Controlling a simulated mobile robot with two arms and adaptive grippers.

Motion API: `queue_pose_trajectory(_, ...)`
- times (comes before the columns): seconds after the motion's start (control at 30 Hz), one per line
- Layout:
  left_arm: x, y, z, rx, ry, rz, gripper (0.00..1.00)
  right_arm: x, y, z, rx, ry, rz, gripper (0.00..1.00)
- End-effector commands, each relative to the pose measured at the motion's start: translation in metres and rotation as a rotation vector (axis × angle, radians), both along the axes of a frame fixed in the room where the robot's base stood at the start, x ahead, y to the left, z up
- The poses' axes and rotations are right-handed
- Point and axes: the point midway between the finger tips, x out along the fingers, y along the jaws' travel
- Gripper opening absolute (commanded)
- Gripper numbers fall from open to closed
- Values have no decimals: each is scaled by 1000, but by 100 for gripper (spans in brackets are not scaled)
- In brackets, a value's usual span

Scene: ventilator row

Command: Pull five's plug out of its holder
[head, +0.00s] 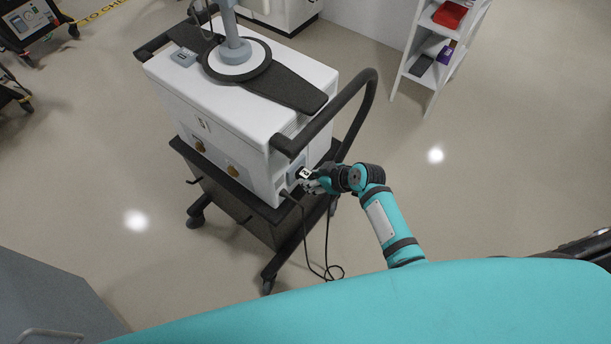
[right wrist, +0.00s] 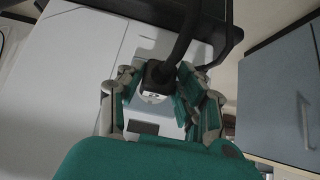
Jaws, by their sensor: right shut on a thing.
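The white ventilator (head: 235,90) stands on a dark wheeled cart, with a small dark marking on its front too small to read surely. My right gripper (head: 309,179) is at the machine's right side panel, under the black handle. In the right wrist view, its fingers (right wrist: 160,84) stand on both sides of a black plug (right wrist: 155,72) and are shut on it. A thick black cable (right wrist: 183,40) runs up from the plug. The plug is close to the white panel; whether it still sits in its holder I cannot tell. My left gripper is not in view.
A black handle (head: 359,110) curves beside my right gripper. A thin cable (head: 327,240) hangs from the cart's side towards the floor. A white shelf (head: 409,75) stands at the back right; a grey cabinet (head: 45,300) is at the lower left. The floor to the right is clear.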

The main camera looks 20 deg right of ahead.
Motion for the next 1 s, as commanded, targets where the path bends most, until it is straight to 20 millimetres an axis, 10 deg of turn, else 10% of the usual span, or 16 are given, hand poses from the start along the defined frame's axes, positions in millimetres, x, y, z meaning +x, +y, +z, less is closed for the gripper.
queue_pose_trajectory(1.0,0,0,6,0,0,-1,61,-14,-11,0,-1,0,-1,0)
